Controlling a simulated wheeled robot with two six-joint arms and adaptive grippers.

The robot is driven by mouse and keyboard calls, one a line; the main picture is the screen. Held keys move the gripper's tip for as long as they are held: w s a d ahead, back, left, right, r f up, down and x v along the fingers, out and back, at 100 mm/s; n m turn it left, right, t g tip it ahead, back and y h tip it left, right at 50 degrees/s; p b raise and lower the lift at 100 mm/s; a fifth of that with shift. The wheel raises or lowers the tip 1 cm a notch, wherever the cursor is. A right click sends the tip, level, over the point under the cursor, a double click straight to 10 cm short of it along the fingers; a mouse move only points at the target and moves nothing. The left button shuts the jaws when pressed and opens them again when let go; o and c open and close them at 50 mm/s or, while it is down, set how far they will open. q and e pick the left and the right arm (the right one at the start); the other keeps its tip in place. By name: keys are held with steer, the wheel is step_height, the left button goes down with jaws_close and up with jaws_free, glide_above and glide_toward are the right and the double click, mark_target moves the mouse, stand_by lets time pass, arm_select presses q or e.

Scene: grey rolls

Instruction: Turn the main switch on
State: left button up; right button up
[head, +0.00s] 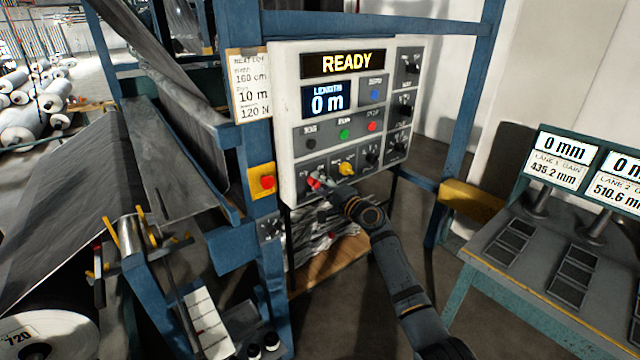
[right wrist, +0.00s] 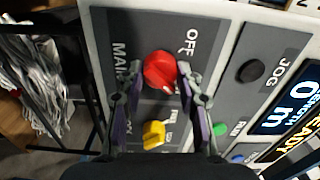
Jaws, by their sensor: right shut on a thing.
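The main switch is a red rotary knob (right wrist: 160,71) on a grey plate, marked MAIN and OFF in the right wrist view. In the head view the red knob (head: 314,184) is at the lower left of the control panel (head: 285,130), partly hidden by my right gripper (head: 327,186). In the right wrist view the two fingers of my right gripper (right wrist: 161,76) are closed on opposite sides of the knob. The knob's exact pointing is hard to tell. My left gripper is not in view.
A yellow knob (right wrist: 154,133) sits close beside the fingers, and a black JOG knob (right wrist: 251,70) is farther off. The panel display (head: 346,63) reads READY and the length display (head: 327,98) reads 0 m. A red button on a yellow box (head: 262,181) is left of the panel.

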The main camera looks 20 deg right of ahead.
steer(key=shift+m, duration=0.5)
steer(key=o, duration=1.2)
steer(key=shift+s+d, duration=0.1)
steer(key=v, duration=1.1)
steer(key=shift+s, duration=0.4)
steer(key=shift+d+f, duration=0.1)
steer(key=shift+d, duration=0.05)
